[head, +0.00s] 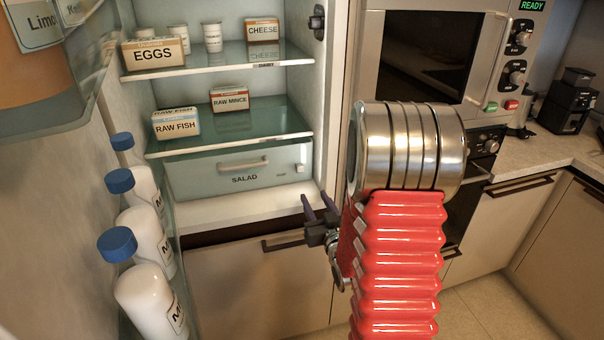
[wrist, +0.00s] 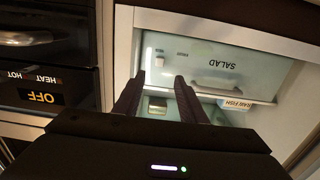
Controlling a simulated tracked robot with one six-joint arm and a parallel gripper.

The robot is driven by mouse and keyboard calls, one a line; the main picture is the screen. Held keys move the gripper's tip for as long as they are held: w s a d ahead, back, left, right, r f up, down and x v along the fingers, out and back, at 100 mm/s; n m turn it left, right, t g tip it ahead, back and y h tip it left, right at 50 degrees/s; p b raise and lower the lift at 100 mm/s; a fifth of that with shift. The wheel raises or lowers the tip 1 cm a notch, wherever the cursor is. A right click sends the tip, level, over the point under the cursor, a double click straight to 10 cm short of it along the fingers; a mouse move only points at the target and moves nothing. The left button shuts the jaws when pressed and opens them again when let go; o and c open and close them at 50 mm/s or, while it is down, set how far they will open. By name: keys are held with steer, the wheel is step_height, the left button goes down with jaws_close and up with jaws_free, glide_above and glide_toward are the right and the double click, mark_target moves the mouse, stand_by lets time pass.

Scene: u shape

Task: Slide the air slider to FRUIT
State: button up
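The salad drawer (head: 215,182) is at the bottom of the open fridge, shut under a glass shelf, with a SALAD label. A small pale air slider (head: 299,168) is near the right end of its front. In the wrist view the drawer (wrist: 255,72) is upside down, and the slider (wrist: 159,59) shows beside small print too blurred to read surely, so its setting is unclear. My gripper (head: 318,203) is in front of the fridge, below and right of the slider and apart from it. In the wrist view my gripper (wrist: 158,80) has its fingers apart with nothing between them.
The fridge door with several blue-capped milk bottles (head: 150,238) is on the left. Shelves above hold EGGS (head: 153,54), RAW FISH (head: 176,124) and other boxes. The oven (head: 428,55) and its controls are right of the fridge. Space before the drawer looks clear.

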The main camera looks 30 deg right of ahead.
mark_target(300, 169)
steer(key=shift+r, duration=0.3)
steer(key=x, duration=1.3)
steer(key=shift+w, duration=0.4)
steer(key=shift+c, duration=0.4)
jaws_close()
